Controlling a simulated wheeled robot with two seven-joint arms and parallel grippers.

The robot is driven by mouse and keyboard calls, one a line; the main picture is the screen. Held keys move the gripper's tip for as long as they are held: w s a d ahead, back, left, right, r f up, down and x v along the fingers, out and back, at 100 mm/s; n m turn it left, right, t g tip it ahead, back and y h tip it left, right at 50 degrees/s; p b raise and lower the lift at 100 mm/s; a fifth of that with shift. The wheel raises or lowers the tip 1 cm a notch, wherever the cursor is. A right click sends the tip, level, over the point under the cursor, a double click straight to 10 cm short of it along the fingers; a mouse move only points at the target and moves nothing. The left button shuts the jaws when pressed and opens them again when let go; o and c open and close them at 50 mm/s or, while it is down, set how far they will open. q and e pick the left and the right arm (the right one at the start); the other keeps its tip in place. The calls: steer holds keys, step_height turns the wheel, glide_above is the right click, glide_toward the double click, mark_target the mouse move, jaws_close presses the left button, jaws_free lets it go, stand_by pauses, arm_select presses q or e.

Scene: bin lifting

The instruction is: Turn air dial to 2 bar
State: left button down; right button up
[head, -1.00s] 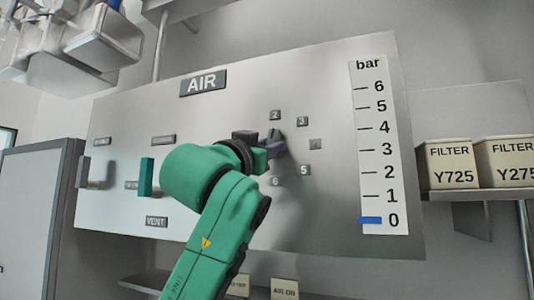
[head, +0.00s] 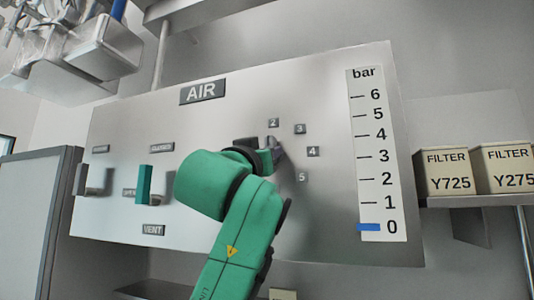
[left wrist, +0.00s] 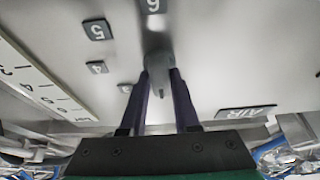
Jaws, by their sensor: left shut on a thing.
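The grey air dial (left wrist: 158,45) sticks out from the metal panel among numbered tags. In the left wrist view my left gripper (left wrist: 163,85) has its two dark fingers on either side of the dial's handle, shut on it. In the head view the same gripper (head: 274,152) is at the panel, and its wrist hides the left part of the dial ring. Tags 2 (head: 273,122), 3 (head: 300,129), 4 (head: 313,151) and 5 (head: 303,177) show. The bar scale (head: 372,150) has its blue marker (head: 369,227) at 0. My right gripper is not in view.
A green handle (head: 144,184) and a grey handle (head: 82,180) stick out of the panel at left. The VENT label (head: 153,230) is below them. Filter boxes (head: 447,173) stand on a shelf at right.

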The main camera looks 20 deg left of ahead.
arm_select(q)
steer(key=c, duration=0.6)
jaws_free()
steer(key=shift+r, duration=0.15)
steer(key=shift+c, duration=0.2)
steer(key=shift+w, duration=0.1)
steer(key=shift+f, duration=0.2)
steer(key=b+v, duration=0.8)
steer(key=v, duration=0.6)
steer(key=shift+s, duration=0.3)
